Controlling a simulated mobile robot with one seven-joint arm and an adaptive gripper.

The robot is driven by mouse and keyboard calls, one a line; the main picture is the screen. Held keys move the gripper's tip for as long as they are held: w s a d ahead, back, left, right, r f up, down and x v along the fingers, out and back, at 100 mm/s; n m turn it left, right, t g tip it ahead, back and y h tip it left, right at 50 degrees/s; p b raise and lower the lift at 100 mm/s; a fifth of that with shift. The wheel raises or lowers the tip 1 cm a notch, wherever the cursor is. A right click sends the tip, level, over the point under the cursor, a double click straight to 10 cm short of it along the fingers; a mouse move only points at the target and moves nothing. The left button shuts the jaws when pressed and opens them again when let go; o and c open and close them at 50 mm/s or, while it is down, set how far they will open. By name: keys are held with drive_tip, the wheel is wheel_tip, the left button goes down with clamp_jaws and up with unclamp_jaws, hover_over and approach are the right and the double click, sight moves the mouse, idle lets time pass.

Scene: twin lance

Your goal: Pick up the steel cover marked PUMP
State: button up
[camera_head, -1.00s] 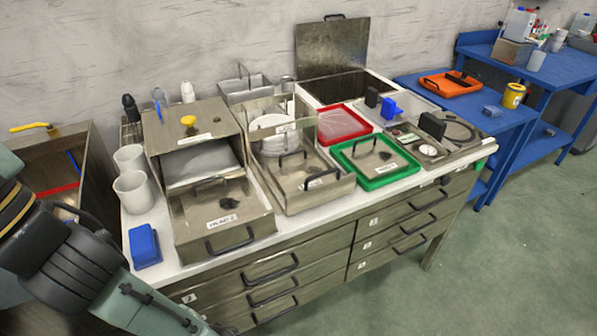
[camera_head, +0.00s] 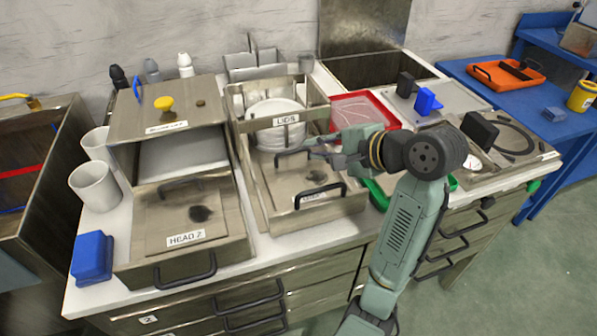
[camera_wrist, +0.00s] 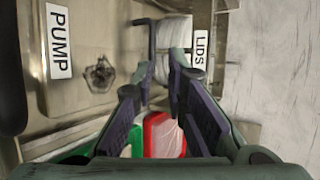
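The steel cover marked PUMP (camera_wrist: 115,30) shows at the left of the wrist view, with its label (camera_wrist: 59,55) and a dark mark on it. In the head view it is the flat panel (camera_head: 272,182) in the middle steel tray, and its label cannot be read there. A black handle (camera_wrist: 152,42) stands up near the cover's back edge, in front of the box marked LIDS. My gripper (camera_wrist: 162,72) is open, its fingers apart with nothing between them. In the head view it (camera_head: 310,147) reaches in from the right, close to the handle (camera_head: 290,154) and apparently not touching it.
The LIDS box (camera_head: 290,119) holds white round lids just behind. A red tray (camera_head: 365,110) lies right of it, and a green tray (camera_head: 378,194) is mostly behind my arm. A cover marked HEAD 2 (camera_head: 165,215) is at left. A blue block (camera_head: 92,258) sits at the front left corner.

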sight(294, 151)
drive_tip(key=shift+d+f, duration=0.2)
drive_tip(key=shift+f, duration=0.2)
drive_tip(key=x, duration=0.3)
drive_tip(key=shift+w+a+f, duration=0.1)
drive_tip(key=shift+a+f, duration=0.05)
drive_tip(key=shift+a, duration=0.2)
drive_tip(key=p+x, duration=0.1)
drive_tip(key=x, duration=0.5)
drive_tip(key=shift+w+f, duration=0.1)
drive_tip(key=shift+f, duration=0.15)
drive_tip(key=shift+c, duration=0.2)
clamp_jaws()
drive_tip(key=shift+r, duration=0.1)
